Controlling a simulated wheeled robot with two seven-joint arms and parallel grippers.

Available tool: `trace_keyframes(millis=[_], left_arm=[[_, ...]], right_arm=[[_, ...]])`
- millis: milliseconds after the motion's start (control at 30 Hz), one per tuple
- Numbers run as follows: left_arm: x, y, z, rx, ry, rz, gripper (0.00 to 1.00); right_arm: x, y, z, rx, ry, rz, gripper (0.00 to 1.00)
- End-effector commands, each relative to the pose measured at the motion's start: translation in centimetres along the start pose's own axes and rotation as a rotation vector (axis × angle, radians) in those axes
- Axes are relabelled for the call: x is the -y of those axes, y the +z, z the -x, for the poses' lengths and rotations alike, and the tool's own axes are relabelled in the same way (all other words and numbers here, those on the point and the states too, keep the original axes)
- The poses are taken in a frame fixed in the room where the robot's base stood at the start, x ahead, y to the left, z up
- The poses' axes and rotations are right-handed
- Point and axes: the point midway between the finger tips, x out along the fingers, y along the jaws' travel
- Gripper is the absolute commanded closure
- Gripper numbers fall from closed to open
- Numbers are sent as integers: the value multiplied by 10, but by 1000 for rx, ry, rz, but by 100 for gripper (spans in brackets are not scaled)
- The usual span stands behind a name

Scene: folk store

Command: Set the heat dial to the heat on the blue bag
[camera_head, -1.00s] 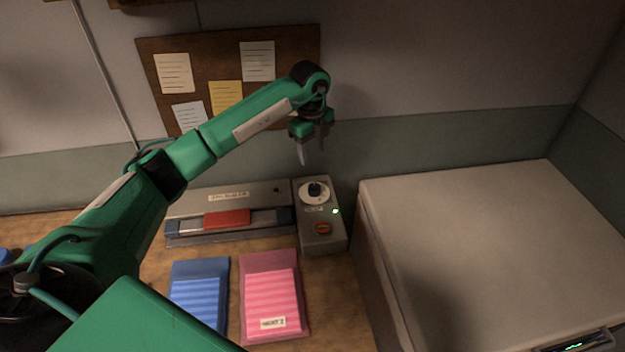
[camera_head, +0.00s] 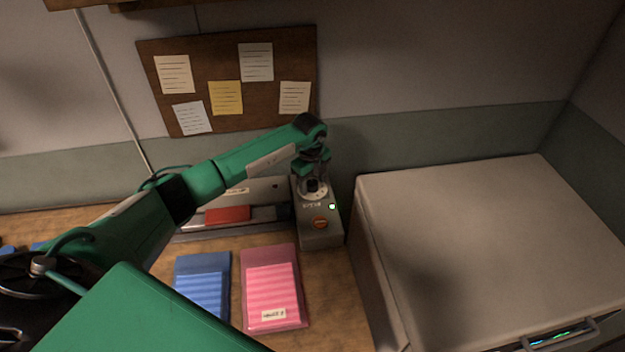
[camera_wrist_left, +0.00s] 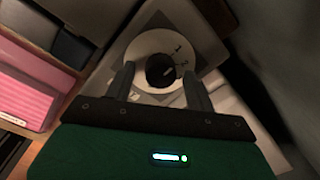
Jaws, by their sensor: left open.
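The heat dial is a black knob on a white round plate on the grey control box (camera_head: 321,238). In the left wrist view the dial knob (camera_wrist_left: 161,70) sits between the two fingers of my left gripper (camera_wrist_left: 162,84), which are open with space on both sides. In the head view my left gripper (camera_head: 313,180) points down over the dial and hides most of it. The blue bag (camera_head: 202,285) lies on the bench; no label shows on its visible part. The pink bag (camera_head: 272,285) beside it has a white label, too small to read surely. My right gripper is not in view.
The sealer (camera_head: 262,190) with a red block stands left of the control box, partly behind my arm. A large grey case (camera_head: 480,230) stands close on the right.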

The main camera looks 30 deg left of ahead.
Motion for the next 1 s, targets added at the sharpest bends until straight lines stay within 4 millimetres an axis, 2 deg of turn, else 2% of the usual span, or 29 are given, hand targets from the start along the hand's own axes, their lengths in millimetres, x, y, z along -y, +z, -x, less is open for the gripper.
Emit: trace_keyframes(millis=[133, 367, 667, 1000], left_arm=[[0, 0, 0, 0, 0, 0, 45], [0, 0, 0, 0, 0, 0, 90], [0, 0, 0, -2, -1, -28, 90], [0, 1, -2, -11, -2, -234, 90]], right_arm=[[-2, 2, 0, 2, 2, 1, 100], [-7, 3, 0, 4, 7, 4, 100], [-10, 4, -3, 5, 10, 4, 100], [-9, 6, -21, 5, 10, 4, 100]])
